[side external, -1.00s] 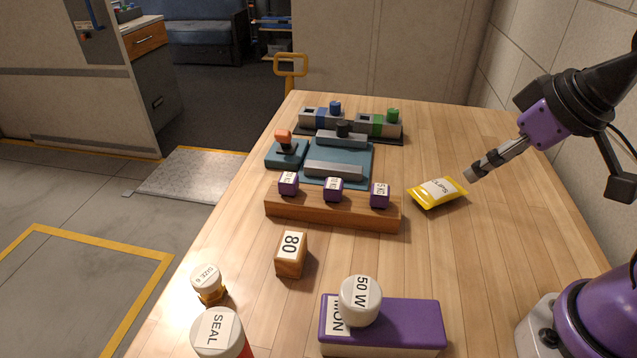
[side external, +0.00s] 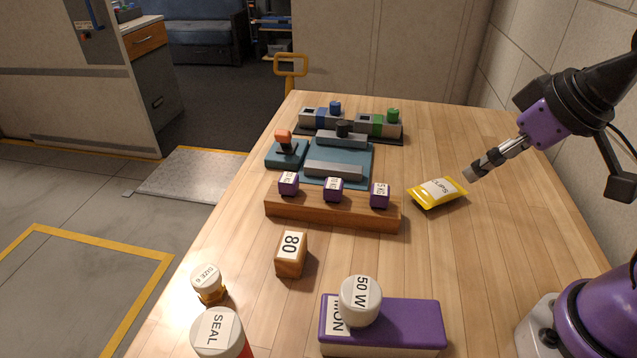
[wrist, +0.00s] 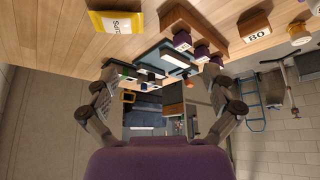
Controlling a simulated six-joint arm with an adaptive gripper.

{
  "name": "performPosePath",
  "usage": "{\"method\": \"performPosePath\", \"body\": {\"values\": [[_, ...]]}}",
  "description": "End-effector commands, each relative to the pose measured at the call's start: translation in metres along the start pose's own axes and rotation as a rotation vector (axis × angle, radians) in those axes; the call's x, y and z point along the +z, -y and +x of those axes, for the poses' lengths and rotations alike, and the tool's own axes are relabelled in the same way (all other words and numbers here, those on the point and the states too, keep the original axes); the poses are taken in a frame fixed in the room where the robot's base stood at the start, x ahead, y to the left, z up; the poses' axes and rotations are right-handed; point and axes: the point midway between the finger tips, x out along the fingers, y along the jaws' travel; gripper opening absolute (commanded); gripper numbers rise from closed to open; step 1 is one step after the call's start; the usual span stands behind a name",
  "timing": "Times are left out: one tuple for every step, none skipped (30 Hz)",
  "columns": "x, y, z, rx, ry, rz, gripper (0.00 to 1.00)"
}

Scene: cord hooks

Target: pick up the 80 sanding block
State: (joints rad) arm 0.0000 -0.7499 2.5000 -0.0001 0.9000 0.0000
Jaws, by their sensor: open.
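The 80 sanding block (side external: 290,255) is a small wooden block with a white label reading 80. It stands on the table left of centre, in front of the wooden rack. In the wrist view the 80 block (wrist: 255,27) shows at the upper right. My gripper (side external: 470,175) is in the air at the right of the side view, close to the yellow packet and well away from the block. In the wrist view my gripper (wrist: 165,108) has its two fingers wide apart with nothing held between them.
A wooden rack (side external: 330,212) with purple labelled blocks stands behind the block. A purple box (side external: 415,325) with a white-capped item is at the front. A yellow packet (side external: 437,193) lies near my gripper. Small jars (side external: 208,285) stand at the front left edge.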

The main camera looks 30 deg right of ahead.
Motion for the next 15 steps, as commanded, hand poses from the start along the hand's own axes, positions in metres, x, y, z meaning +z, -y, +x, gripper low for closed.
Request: {"method": "performPosePath", "body": {"values": [[0.0,0.0,0.0,0.0,0.0,0.0,1.0],[0.0,0.0,0.0,0.0,0.0,0.0,1.0],[0.0,0.0,0.0,0.0,0.0,0.0,1.0],[0.0,0.0,0.0,0.0,0.0,0.0,1.0],[0.0,0.0,0.0,0.0,0.0,0.0,1.0],[0.0,0.0,0.0,0.0,0.0,0.0,1.0],[0.0,0.0,0.0,0.0,0.0,0.0,1.0],[0.0,0.0,0.0,-0.001,0.0,-0.002,1.0],[-0.002,0.002,0.001,-0.004,0.002,-0.01,1.0],[-0.004,0.004,0.001,-0.009,0.004,-0.022,1.0],[-0.007,0.006,0.003,-0.016,0.009,-0.038,1.0],[-0.013,0.011,0.005,-0.028,0.014,-0.067,1.0],[-0.019,0.017,0.008,-0.041,0.02,-0.097,1.0],[-0.025,0.023,0.011,-0.056,0.027,-0.133,1.0],[-0.035,0.035,0.017,-0.08,0.036,-0.187,1.0]]}}
